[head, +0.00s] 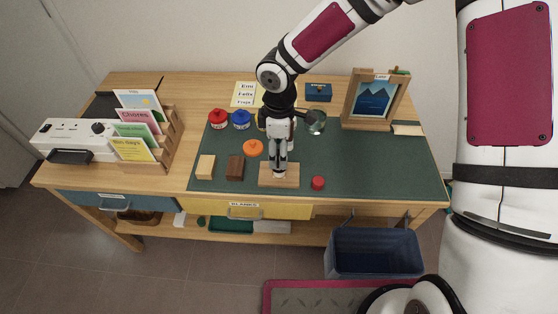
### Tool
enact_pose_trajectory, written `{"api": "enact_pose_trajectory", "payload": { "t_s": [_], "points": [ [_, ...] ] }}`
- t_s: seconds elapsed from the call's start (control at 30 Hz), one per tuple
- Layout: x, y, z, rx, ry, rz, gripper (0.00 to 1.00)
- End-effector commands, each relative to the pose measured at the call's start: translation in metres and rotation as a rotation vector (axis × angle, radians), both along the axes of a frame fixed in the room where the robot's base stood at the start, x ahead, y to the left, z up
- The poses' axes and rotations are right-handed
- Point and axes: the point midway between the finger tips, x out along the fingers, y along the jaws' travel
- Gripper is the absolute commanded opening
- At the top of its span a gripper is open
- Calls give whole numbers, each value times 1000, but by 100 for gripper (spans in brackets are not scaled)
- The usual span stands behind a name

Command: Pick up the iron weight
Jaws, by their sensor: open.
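My gripper (280,168) points down over a small wooden board (291,182) near the front of the green mat. Its fingers are open, but the space between them is too small to make out. I cannot pick out the iron weight for certain; it may be hidden behind or under my gripper. A dark brown block (235,167) and a light wood block (205,166) stand to the left of the board. An orange round piece (253,148) lies behind them, and a red round piece (318,183) sits to the right of the board.
The green mat (385,170) is clear at the right. Red (218,118) and blue (241,119) pots, a glass (317,122) and a blue box (318,92) stand further back. A framed picture (372,97) stands back right, a card rack (172,135) left. A bin (375,252) is below.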

Motion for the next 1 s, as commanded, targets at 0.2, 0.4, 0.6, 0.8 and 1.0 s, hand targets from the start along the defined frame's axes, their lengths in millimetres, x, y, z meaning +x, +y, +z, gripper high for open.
{"api": "enact_pose_trajectory", "payload": {
  "t_s": [0.2, 0.4, 0.6, 0.8, 1.0],
  "points": [
    [0, 0, -28, 0, 2, 0, 61],
    [0, 0, -32, 0, 0, -1, 61],
    [0, 0, -32, 0, 0, -1, 38],
    [0, 0, -32, 0, 0, -1, 0],
    [0, 0, -31, 0, -1, -1, 0]
  ]
}}
